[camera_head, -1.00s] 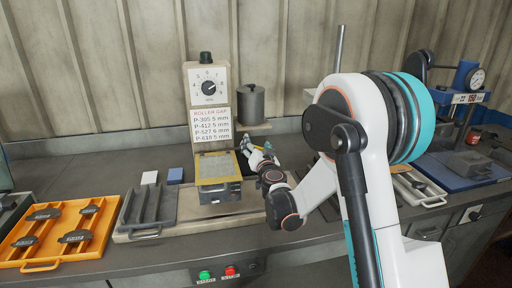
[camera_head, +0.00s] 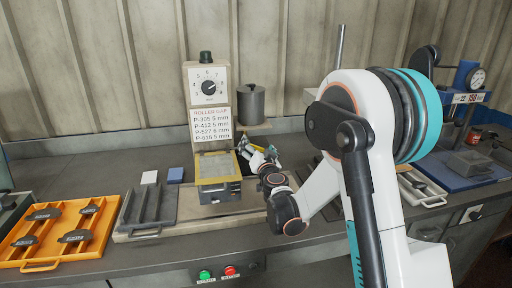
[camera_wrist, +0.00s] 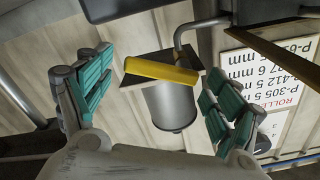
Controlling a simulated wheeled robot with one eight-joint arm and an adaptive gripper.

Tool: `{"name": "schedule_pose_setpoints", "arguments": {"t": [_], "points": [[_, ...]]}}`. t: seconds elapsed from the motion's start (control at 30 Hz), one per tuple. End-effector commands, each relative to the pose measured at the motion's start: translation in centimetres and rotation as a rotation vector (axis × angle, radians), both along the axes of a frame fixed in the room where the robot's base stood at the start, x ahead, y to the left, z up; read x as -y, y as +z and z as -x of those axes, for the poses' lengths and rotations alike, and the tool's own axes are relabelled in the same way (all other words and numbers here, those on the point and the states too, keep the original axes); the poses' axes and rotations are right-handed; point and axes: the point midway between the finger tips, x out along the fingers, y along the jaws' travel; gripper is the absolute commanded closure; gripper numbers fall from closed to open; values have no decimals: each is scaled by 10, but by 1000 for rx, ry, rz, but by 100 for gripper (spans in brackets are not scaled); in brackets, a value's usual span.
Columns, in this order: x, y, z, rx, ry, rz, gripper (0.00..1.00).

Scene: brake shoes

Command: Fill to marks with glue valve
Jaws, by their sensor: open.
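The glue machine has a dial box (camera_head: 208,84) above a roller-gap sign (camera_head: 211,124) and a yellow-framed tray (camera_head: 200,181). A grey cylindrical pot (camera_head: 251,104) hangs beside it on the right, and it shows in the wrist view (camera_wrist: 170,108). My gripper (camera_head: 249,149) is just right of the tray, below the pot. In the wrist view my gripper (camera_wrist: 160,88) is open, with its teal-padded fingers apart. A yellow bar (camera_wrist: 162,71), perhaps the valve handle, lies between them in the picture. Contact cannot be told. Fill marks are not distinguishable.
An orange tray (camera_head: 42,264) with several dark brake shoes is at the left. A grey slotted tray (camera_head: 148,231) and white and blue blocks (camera_head: 175,174) are beside the machine. A gauge press (camera_head: 470,110) stands right. Green and red buttons (camera_head: 218,273) are on the bench front.

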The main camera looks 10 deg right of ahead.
Motion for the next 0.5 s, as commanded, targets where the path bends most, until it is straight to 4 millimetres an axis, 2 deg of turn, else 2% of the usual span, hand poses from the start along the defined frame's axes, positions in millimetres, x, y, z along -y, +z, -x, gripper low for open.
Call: {"name": "schedule_pose_setpoints", "arguments": {"t": [0.3,0.5], "points": [[0,0,65,0,0,0,16],[0,0,94,0,0,0,16]]}}
